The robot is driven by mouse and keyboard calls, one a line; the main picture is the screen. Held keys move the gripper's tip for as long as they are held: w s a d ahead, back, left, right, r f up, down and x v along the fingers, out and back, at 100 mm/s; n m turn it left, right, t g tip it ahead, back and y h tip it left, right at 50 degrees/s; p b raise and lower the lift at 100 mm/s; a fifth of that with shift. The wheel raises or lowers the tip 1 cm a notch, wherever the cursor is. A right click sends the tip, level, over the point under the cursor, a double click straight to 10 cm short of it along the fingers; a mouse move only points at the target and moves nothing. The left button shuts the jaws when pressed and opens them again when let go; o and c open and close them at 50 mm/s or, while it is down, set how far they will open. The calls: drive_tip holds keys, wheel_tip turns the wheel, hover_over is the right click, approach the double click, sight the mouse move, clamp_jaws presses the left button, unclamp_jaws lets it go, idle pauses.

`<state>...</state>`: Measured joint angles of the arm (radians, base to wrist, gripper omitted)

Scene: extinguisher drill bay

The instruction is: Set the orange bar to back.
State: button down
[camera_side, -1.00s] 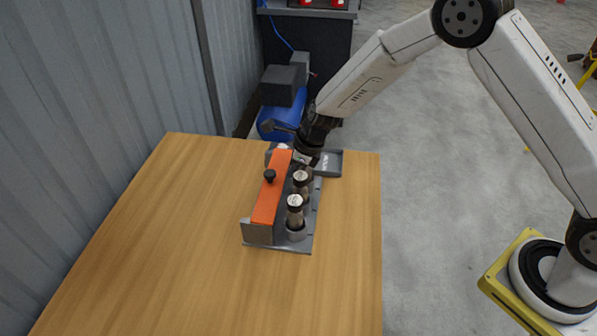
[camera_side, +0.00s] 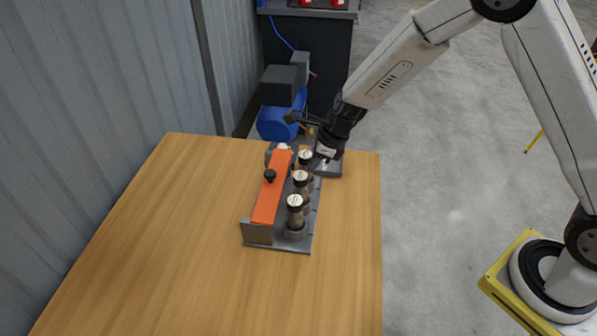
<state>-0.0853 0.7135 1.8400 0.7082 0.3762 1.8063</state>
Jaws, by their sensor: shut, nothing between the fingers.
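The orange bar (camera_side: 265,203) lies lengthwise along the left side of a grey fixture (camera_side: 258,234) on the wooden table. My gripper (camera_side: 322,163) is shut and empty, just right of the far cylinder and apart from the bar. Its fingertips are small and partly unclear, and I cannot tell whether they touch anything.
A grey tray-like part (camera_side: 331,168) sits at the fixture's far right, partly hidden by my gripper. The wooden table (camera_side: 190,240) is clear to the left and in front. A corrugated wall (camera_side: 90,120) runs along the left. A blue compressor (camera_side: 277,124) stands beyond the table.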

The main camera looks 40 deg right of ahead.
drive_tip(key=v, duration=0.7)
idle(0.5)
drive_tip(key=s+d+r+n+h, duration=0.1)
drive_tip(key=s+d+n, duration=0.2)
drive_tip(key=s+n, duration=0.6)
drive_tip(key=s+d+r+n+h, duration=0.1)
drive_tip(key=s+n, duration=0.8)
drive_tip(key=n, duration=0.9)
drive_tip(key=shift+s+d+g+h, duration=0.35)
drive_tip(key=shift+d+h, duration=0.25)
drive_tip(key=shift+d, duration=0.65)
